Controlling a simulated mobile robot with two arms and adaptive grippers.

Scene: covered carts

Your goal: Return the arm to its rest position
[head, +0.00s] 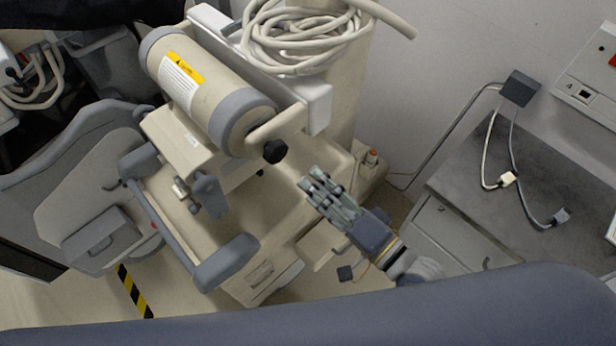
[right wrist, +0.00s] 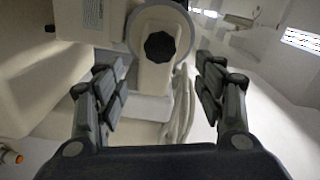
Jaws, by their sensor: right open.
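My right gripper (head: 326,188) is in the middle of the head view, with its arm coming in from the lower right. Its fingers point up and left toward a beige medical cart (head: 290,200). In the right wrist view the two fingers (right wrist: 160,95) stand wide apart with nothing between them. Beyond them is a black knob (right wrist: 160,46) on the end of the cart's arm. The same black knob (head: 275,151) shows in the head view, up and left of the fingertips and apart from them. My left gripper is not in view.
A beige cylinder (head: 205,90) with a yellow warning label and a coiled cable (head: 300,35) top the cart. A grey cabinet (head: 530,180) with cable plugs stands at the right. A grey handle bar (head: 225,262) juts out lower left. A padded blue surface crosses the bottom.

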